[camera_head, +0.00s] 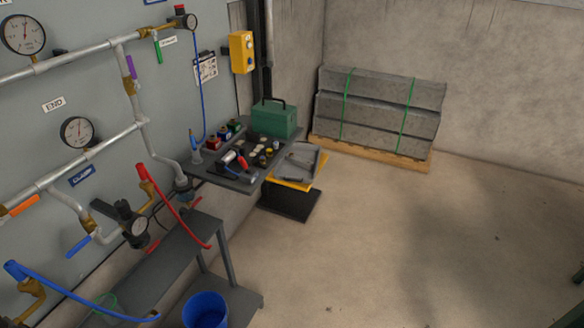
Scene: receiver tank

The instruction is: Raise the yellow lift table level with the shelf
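The yellow lift table (289,184) stands by the wall in the middle of the view, partly hidden behind the dark grey shelf (212,176). Its yellow platform has a few grey tools on it and sits above a black base (290,204) on the floor. The platform looks lower than the shelf top, but the overlap hides the exact gap. A yellow control box (241,52) with buttons hangs near the dark upright post above the shelf. Neither of my grippers shows in this view.
The shelf holds a green toolbox (273,118) and several small parts. Pipes, gauges and hoses cover the left wall. A lower grey bench (170,248) and a blue bucket (205,311) stand in front. Strapped grey slabs (376,108) lie on a pallet behind.

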